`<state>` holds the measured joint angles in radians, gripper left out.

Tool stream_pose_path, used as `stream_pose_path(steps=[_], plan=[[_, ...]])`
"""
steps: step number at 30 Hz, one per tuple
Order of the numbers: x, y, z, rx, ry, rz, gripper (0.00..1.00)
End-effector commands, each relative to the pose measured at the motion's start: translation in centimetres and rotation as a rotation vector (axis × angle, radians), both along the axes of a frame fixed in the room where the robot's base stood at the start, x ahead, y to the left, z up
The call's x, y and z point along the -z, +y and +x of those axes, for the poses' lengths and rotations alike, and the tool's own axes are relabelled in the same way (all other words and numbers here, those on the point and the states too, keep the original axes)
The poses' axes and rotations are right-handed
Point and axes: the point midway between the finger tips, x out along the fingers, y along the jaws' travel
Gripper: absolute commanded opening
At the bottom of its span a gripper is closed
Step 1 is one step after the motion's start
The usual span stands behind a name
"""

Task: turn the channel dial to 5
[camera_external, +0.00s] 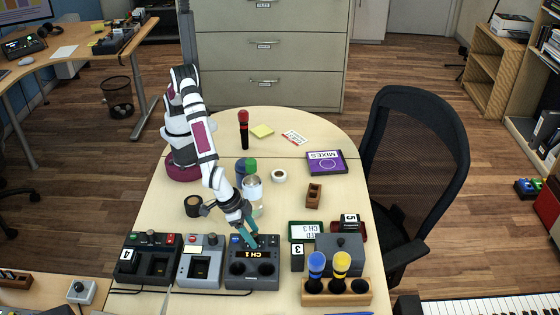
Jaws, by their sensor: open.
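A dark control box (252,282) at the front of the table has an amber display (254,254) reading CH 1. Two round dark recesses or knobs show on its face below the display, and small buttons sit near its top edge. I cannot tell which part is the channel dial or where it points. My gripper (250,241) has teal fingers, reaches down to the back top edge of this box and partly covers it. Its fingers are open, with nothing visibly held. I cannot tell whether they touch the box.
Left of it stand a grey box (200,270) and a dark box (150,268) tagged 4. Right are a black block (298,258) marked 3, a grey case (339,255), and a wooden rack (312,298) with blue and yellow microphones. Bottles (253,196) stand behind my gripper.

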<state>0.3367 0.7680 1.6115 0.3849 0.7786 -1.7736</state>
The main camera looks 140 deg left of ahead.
Motion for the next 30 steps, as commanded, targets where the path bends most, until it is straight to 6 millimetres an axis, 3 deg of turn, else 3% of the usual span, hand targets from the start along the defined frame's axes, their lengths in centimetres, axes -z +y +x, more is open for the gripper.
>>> stream_pose_path(steps=[2,13,23,30], plan=[[-0.02,-0.01,-0.01,0.000,0.000,0.000,0.64],[-0.04,-0.02,-0.02,0.000,0.000,0.000,0.00],[-0.05,0.00,-0.06,0.019,0.001,0.001,0.00],[-0.07,0.06,-0.12,0.131,0.001,0.001,0.00]])
